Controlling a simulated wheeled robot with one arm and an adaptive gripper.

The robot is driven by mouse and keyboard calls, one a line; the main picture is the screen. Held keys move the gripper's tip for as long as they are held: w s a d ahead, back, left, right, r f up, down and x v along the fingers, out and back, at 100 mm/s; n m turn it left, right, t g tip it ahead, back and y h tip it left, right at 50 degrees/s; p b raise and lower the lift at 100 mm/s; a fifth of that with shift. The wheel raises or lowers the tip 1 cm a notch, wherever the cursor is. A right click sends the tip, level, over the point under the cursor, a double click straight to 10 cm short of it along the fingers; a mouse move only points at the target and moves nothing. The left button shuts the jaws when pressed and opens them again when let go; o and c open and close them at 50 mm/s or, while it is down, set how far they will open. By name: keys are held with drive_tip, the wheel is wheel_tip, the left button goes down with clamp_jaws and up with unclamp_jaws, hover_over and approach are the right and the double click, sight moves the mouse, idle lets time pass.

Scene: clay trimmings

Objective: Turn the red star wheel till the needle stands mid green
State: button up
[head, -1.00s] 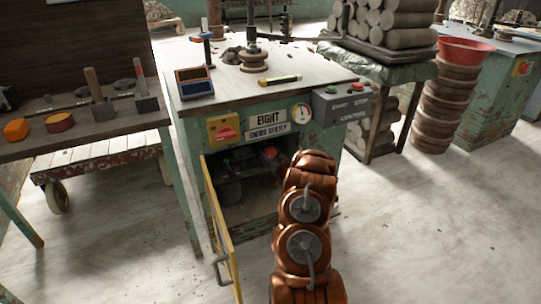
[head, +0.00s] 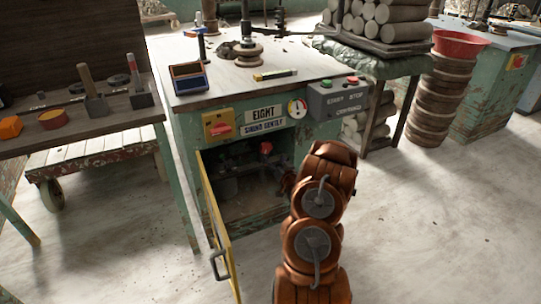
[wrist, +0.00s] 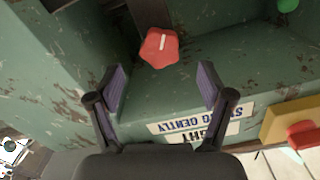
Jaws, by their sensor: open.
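The red star wheel (head: 266,147) sits inside the open cabinet of the green machine (head: 186,140). In the wrist view the red star wheel (wrist: 159,48), with a pale mark on its face, shows just beyond and between my fingertips. My gripper (wrist: 162,77) is open and empty, with one finger to each side below the wheel in that picture, not touching it. In the head view my arm mostly hides my gripper (head: 287,182), at the cabinet's right side. The round gauge (head: 297,108) is on the machine front; its needle is too small to read surely.
A yellow-edged door (head: 215,225) hangs open at the cabinet's left. A yellow switch box (head: 217,125) with a red knob and a grey start/stop box (head: 338,98) are on the front. A green knob (wrist: 288,5) shows at the wrist view's top right. Floor is clear on the right.

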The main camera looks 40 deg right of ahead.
drive_tip(key=shift+v, duration=2.05)
